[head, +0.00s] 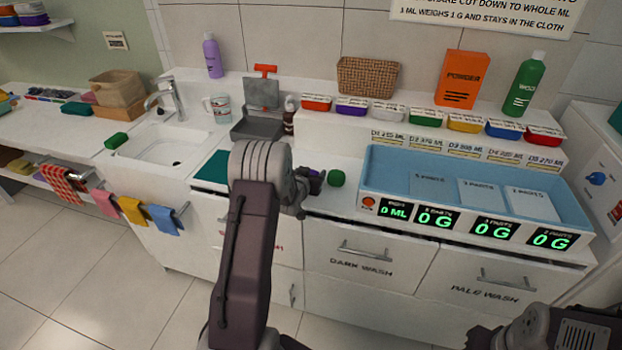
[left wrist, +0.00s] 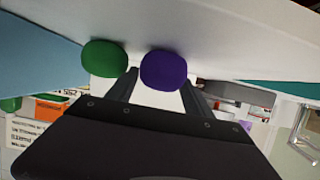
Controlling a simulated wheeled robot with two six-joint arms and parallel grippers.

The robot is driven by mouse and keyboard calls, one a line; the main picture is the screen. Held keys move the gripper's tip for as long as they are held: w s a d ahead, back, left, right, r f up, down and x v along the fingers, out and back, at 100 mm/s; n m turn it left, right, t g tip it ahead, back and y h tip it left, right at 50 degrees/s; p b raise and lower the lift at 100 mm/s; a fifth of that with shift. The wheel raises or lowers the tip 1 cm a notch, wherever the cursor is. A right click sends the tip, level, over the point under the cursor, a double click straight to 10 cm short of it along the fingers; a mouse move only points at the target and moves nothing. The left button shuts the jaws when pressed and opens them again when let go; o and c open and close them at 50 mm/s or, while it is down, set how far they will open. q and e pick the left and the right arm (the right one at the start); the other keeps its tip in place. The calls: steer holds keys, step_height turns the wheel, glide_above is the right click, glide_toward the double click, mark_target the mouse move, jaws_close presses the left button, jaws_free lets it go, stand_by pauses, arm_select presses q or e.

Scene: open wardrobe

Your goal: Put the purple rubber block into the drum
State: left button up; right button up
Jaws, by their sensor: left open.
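The purple rubber block (head: 316,176) lies on the white counter, partly hidden by my left gripper (head: 303,190). In the left wrist view the purple block (left wrist: 165,70) shows between the tips of my left gripper (left wrist: 158,88), which is open. I cannot tell whether a finger touches it. A green block (head: 337,178) lies just right of the purple one. It also shows in the left wrist view (left wrist: 104,58), by the other finger. I cannot make out a drum in these views. Part of my right arm shows at the lower right, but not its gripper's jaws.
A blue tray (head: 375,165) with number displays stands right of the blocks. A grey open-lidded device (head: 257,128), a mug (head: 218,108) and a sink (head: 165,145) are to the left. A raised ledge behind holds coloured containers, an orange powder box (head: 460,80) and bottles.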

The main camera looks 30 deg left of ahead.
arm_select(q)
steer(key=shift+s+r, duration=0.1)
steer(key=c, duration=1.3)
step_height(320, 180, up, 10)
steer(key=shift+p, duration=0.55)
